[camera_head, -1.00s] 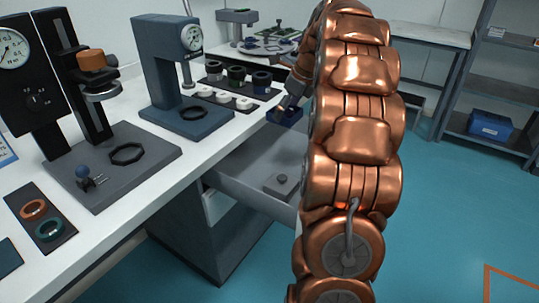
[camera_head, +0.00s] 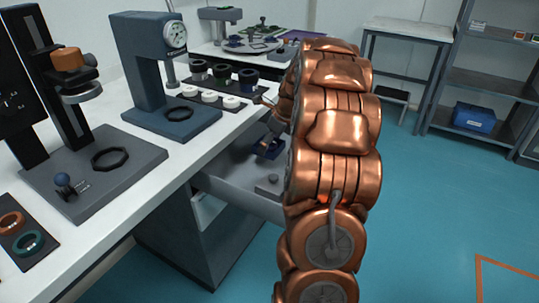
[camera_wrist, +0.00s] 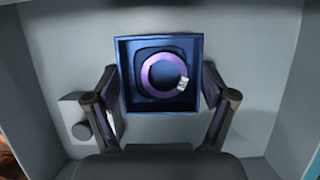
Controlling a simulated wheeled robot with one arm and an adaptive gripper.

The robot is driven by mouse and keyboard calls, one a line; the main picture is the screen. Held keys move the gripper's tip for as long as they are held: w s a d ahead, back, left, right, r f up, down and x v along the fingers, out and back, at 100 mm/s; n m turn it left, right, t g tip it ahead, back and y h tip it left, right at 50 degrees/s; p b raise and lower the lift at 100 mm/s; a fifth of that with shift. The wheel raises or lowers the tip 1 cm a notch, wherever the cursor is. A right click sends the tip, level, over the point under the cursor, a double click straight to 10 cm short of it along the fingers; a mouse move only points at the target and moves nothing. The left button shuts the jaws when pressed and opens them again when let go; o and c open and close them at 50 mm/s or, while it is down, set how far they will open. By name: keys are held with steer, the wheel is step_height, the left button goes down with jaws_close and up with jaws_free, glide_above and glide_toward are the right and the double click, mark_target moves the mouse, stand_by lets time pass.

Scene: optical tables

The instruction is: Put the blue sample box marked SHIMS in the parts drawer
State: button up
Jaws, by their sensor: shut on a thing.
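The blue sample box (camera_wrist: 188,49) is an open-topped square box with a purple ring inside; no SHIMS marking is legible. My gripper (camera_wrist: 159,80) is shut on it, a finger on each of two opposite sides. In the head view the box (camera_head: 270,150) is partly hidden behind my copper arm, low over the parts drawer. The grey parts drawer (camera_head: 222,184) is pulled out below the white bench top. Its pale floor lies under the box in the wrist view (camera_wrist: 75,60); whether the box touches it I cannot tell.
A grey block with a round knob (camera_wrist: 82,122) lies in the drawer, left of the box in the wrist view. The white bench (camera_head: 190,150) bears a dial gauge stand (camera_head: 150,60) and a tray of rings. Another blue box (camera_head: 474,116) sits on the far right shelf.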

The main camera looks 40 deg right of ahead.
mark_target(269, 162)
steer(key=shift+f, duration=2.1)
steer(key=shift+f, duration=0.1)
steer(key=o, duration=1.2)
steer(key=shift+b, duration=0.3)
steer(key=p+v, duration=0.1)
steer(key=v, duration=1.1)
